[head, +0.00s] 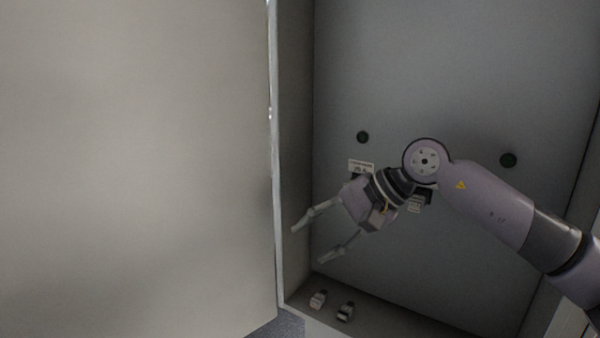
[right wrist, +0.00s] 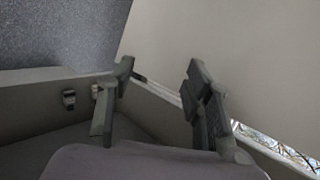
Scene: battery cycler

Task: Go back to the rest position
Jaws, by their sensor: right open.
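My right gripper (head: 314,240) is open and empty in the head view. It reaches in from the right, in front of the open grey cabinet (head: 450,80), with its fingers pointing down and left. In the right wrist view its two fingers (right wrist: 160,90) stand apart with nothing between them. Behind them are the cabinet's edge and a pale panel (right wrist: 220,40). My left gripper is not in view.
A large pale door panel (head: 130,160) fills the left of the head view. Two small fittings (head: 318,299) (head: 345,311) sit on the cabinet's bottom ledge.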

